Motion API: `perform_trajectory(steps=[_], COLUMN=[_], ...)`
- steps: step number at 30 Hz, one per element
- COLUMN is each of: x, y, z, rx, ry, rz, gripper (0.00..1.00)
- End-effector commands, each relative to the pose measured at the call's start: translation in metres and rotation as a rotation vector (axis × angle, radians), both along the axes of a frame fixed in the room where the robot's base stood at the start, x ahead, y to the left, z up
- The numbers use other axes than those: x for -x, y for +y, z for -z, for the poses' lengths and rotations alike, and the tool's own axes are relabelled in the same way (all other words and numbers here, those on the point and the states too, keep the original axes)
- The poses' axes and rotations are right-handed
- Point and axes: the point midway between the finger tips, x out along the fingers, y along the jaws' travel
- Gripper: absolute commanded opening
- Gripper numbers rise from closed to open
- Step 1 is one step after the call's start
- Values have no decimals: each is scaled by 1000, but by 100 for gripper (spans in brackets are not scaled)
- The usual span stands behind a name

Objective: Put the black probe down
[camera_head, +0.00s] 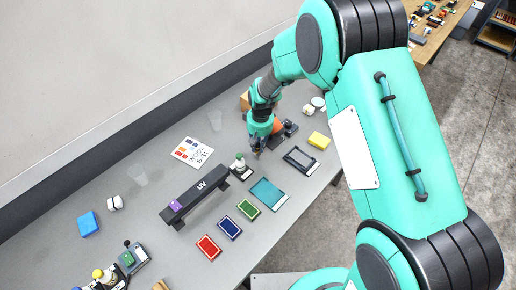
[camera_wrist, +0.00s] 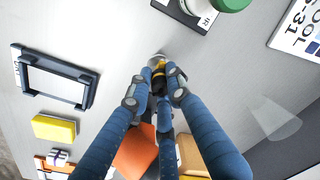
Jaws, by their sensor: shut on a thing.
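My gripper (camera_head: 256,146) hangs over the grey table between the green-capped bottle and the black frame. In the wrist view its blue fingers (camera_wrist: 157,78) are shut on the black probe (camera_wrist: 159,83), which has a yellow band and a pale end pointing at the table. The fingers cover most of the probe, and it is too small to make out in the head view. I cannot tell whether its end touches the table.
A black frame (camera_head: 286,154) with a white label lies right of my gripper. The green-capped bottle (camera_head: 240,160) stands on a black pad marked IR. The yellow block (camera_head: 318,140), orange item (camera_wrist: 135,152) and UV bar (camera_head: 193,196) are nearby. Bare table lies behind the bottle.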

Motion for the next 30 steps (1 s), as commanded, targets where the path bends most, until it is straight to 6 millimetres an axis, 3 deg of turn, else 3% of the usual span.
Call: perform_trajectory(steps=[5,18,19,21,30], x=[0,0,0,0,0], y=[0,0,0,0,0], z=[16,19,19,19,19], rx=[0,0,0,0,0], ry=[0,-1,0,0,0], rz=[0,0,0,0,0], gripper=[0,0,22,36,37])
